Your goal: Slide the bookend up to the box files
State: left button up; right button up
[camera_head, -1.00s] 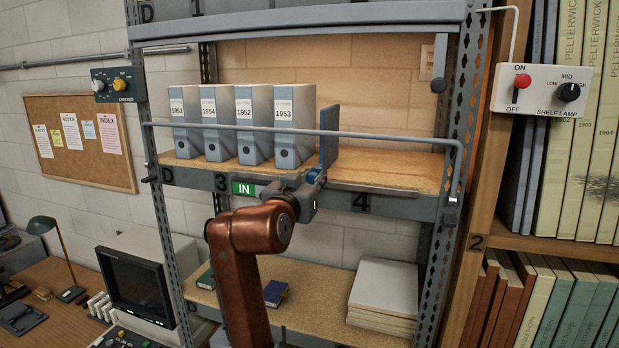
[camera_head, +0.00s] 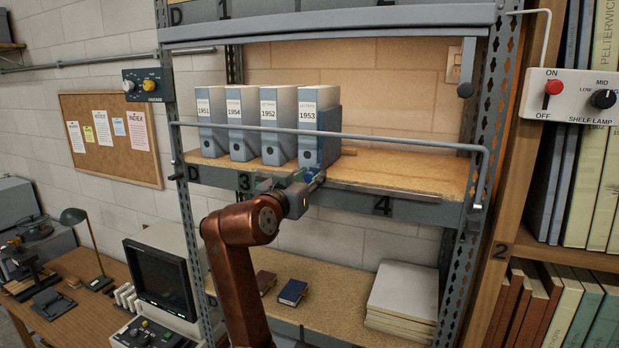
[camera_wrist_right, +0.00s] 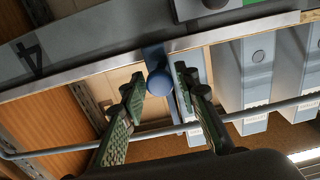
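The box files (camera_head: 276,130), grey-blue with white year labels, stand upright in a row on the middle shelf. The dark blue bookend (camera_head: 330,138) stands upright at the right side of the 1953 file; it looks to be against it, though the contact is not clear. My right gripper (camera_head: 314,180) is at the shelf's front edge, below the bookend. In the right wrist view, the fingers of this gripper (camera_wrist_right: 160,82) close around the bookend's round blue knob (camera_wrist_right: 159,80), one on each side. My left gripper is out of view.
A thin grey rail (camera_head: 400,137) crosses in front of the shelf above the gripper. The shelf board (camera_head: 400,175) is clear to the right of the bookend. Books (camera_head: 292,292) and a stack of paper (camera_head: 402,295) lie on the lower shelf.

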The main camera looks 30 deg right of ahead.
jog(key=shift+o, duration=0.7)
jog(key=shift+s+a, duration=0.1)
jog(key=shift+a, duration=0.1)
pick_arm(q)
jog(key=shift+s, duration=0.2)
pick_arm(e)
jog(key=v, duration=1.1)
jog(key=shift+s+a, duration=0.25)
